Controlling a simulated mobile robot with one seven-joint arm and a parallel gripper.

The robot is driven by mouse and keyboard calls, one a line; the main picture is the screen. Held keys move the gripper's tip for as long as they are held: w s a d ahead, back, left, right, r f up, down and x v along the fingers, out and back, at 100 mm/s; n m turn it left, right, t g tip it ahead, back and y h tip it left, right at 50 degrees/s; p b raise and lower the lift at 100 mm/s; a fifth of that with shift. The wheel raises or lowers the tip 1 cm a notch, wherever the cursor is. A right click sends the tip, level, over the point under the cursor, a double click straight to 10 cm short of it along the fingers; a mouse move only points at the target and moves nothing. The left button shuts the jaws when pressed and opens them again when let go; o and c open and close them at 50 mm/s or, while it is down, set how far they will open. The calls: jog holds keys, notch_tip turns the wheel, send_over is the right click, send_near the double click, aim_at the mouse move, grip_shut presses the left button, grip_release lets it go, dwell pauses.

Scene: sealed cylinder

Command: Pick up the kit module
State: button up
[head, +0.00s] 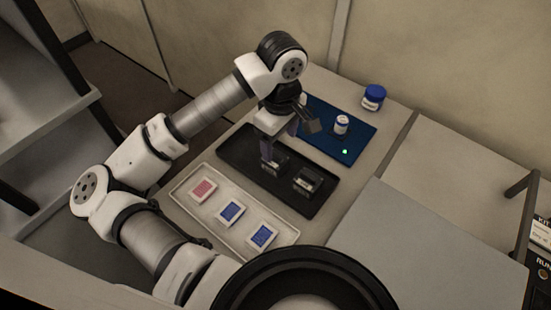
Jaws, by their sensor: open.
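Two dark box-like modules, each with a light marking, sit in a black tray (240,150). One module (276,164) is left of the other module (308,181). I take these as the kit modules, but cannot tell which one the task names. My gripper (268,155) is open and points down over the black tray, right at the left module. Its fingers hide part of that module. I cannot tell whether they are around it or touching it. The right module stands apart from my gripper, fully in view.
A white tray (266,217) in front holds a red card-like piece (202,190) and two blue ones (231,211). Behind, a blue mat (356,134) bears a small white jar (341,124) and a green dot. A blue-lidded jar (373,98) stands beyond. Grey surfaces at right are clear.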

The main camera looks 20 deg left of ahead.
aim_at(275, 154)
jog(key=f+p, duration=0.1)
jog(key=f, duration=0.1)
jog(key=a+f+p, duration=0.1)
jog(key=f, duration=0.1)
jog(key=shift+s+f, duration=0.2)
jog(key=shift+f, duration=0.65)
jog(key=c, duration=1.1)
jog(key=shift+c, duration=0.2)
